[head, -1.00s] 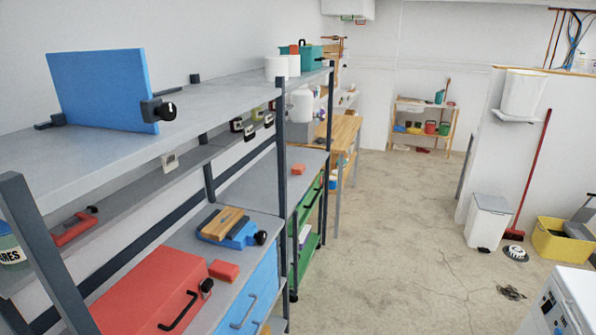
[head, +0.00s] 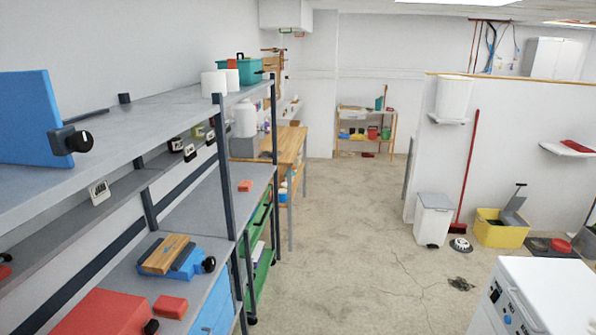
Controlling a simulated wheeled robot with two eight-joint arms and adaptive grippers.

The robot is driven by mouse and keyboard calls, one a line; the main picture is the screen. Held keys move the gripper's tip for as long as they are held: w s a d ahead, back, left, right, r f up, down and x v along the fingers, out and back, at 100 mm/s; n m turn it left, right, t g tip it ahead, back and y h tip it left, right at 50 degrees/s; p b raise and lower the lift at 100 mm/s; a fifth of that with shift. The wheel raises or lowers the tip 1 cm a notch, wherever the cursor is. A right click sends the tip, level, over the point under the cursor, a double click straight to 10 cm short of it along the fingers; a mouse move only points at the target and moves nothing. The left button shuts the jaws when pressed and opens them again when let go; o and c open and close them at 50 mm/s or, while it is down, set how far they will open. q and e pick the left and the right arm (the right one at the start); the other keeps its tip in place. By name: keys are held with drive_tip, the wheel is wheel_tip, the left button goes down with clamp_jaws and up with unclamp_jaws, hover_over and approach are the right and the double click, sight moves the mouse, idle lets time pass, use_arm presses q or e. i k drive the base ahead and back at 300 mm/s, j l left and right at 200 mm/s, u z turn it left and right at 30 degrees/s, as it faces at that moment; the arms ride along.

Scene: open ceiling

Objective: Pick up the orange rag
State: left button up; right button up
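No thing in view is clearly an orange rag. A small orange-red block-like item (head: 245,186) lies on the grey worktop past the near shelf unit; I cannot tell if it is folded cloth. A similar red-orange piece (head: 170,306) lies beside the red toolbox (head: 100,314) on the near worktop at the lower left. A red item (head: 577,144) lies on a white wall shelf at the right. Neither of my grippers shows in the head view.
The grey metal shelf unit (head: 150,108) fills the left side. A white appliance (head: 545,290) stands at the lower right. A white bin (head: 433,218), a red broom (head: 467,170) and a yellow crate (head: 498,234) stand by the partition. The concrete floor (head: 345,240) between is mostly open.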

sight(245, 185)
drive_tip(key=i, duration=2.1)
drive_tip(key=i+u, duration=0.1)
drive_tip(key=i, duration=0.4)
drive_tip(key=i+l+u, duration=0.1)
drive_tip(key=i, duration=0.4)
drive_tip(key=i+l+u, duration=0.1)
drive_tip(key=i, duration=0.4)
drive_tip(key=i+l+u, duration=0.1)
drive_tip(key=i, duration=0.4)
